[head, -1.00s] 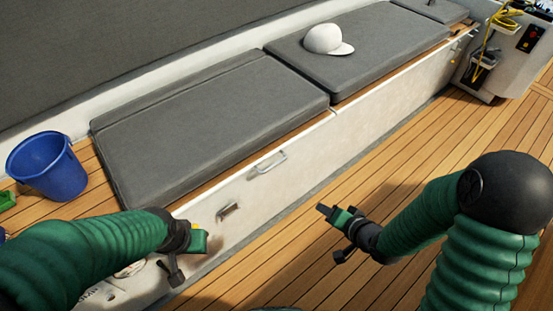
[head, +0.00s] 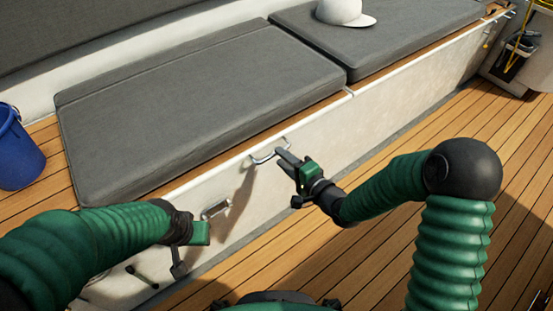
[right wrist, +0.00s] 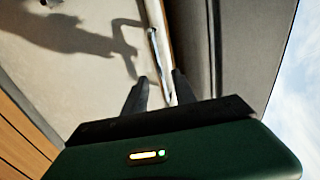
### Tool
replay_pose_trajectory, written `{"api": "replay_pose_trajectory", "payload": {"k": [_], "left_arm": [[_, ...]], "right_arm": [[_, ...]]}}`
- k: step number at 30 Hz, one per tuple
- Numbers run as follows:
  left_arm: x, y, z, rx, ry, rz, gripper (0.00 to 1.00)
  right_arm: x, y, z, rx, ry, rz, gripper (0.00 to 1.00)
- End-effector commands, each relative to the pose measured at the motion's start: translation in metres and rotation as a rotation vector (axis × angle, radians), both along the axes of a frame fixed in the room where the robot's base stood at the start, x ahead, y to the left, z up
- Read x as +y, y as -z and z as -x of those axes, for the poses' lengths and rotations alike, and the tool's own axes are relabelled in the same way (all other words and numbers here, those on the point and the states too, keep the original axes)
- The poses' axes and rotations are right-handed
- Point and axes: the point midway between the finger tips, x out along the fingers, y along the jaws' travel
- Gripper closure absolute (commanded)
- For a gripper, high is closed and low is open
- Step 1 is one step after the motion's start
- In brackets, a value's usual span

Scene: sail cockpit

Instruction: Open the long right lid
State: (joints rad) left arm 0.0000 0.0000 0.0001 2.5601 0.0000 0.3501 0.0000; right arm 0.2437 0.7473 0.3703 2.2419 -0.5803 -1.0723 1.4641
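A long bench lid with a wooden front edge (head: 205,180) lies closed under a grey cushion (head: 195,110). A metal bar handle (head: 268,152) sits at its front edge, on the white bench face. My right gripper (head: 284,157) is at the right end of this handle. In the right wrist view its two fingers (right wrist: 159,92) stand apart, with the handle (right wrist: 154,48) running down between them. Whether they touch it I cannot tell.
A second cushion (head: 400,35) with a white cap (head: 345,12) lies farther along the bench, past a gap. A blue bucket (head: 18,150) stands at the left.

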Motion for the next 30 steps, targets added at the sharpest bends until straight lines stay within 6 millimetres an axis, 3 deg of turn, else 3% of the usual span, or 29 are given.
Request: {"api": "replay_pose_trajectory", "payload": {"k": [1, 6, 15, 23, 30], "left_arm": [[0.0, 0.01, 0.0, 0.0, 0.0, 0.0, 0.64], [0.0, 0.017, 0.0, 0.0, 0.0, 0.0, 0.64], [0.0, 0.016, 0.0, 0.0, 0.0, 0.0, 0.64], [0.0, 0.016, 0.0, 0.0, 0.0, 0.0, 0.64], [0.0, 0.017, 0.0, 0.0, 0.0, 0.0, 0.64]], "right_arm": [[0.008, 0.007, -0.008, -0.002, -0.003, 0.0, 0.68], [0.019, 0.009, -0.025, 0.0, -0.001, 0.001, 0.68], [0.021, 0.007, -0.028, 0.001, 0.0, 0.001, 0.68], [0.02, 0.007, -0.028, 0.002, 0.0, 0.001, 1.0], [0.02, 0.008, -0.027, 0.003, 0.0, 0.002, 1.0]]}}
